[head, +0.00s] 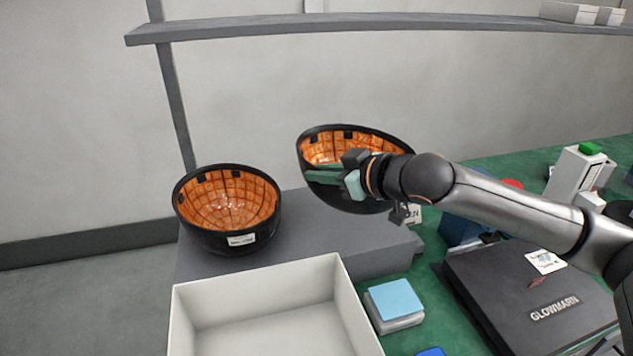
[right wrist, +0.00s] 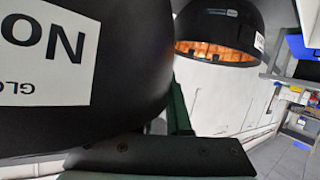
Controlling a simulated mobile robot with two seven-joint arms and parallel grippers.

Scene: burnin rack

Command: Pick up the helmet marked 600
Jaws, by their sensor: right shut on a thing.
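Two black bowl-shaped helmets with orange padded insides show in the head view, both opening upward. The left helmet (head: 205,235) rests on a grey platform (head: 320,230), with a small white label on its front whose text is too small to read. My right gripper (head: 325,178), with green fingers, is shut on the wall of the right helmet (head: 312,150), which is tilted and partly hidden by my arm. In the right wrist view the held helmet (right wrist: 125,60) fills the left, with a white label showing part of an upside-down "NO". The other helmet (right wrist: 215,30) is behind it. I cannot read 600 anywhere.
An empty-looking white bin (head: 260,275) stands in front of the platform. Right of it are a blue-topped stack (head: 394,300) and a dark GLOWMARN case (head: 500,290) on the green surface. White devices (head: 575,175) stand far right. A grey shelf (head: 400,22) spans the wall above.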

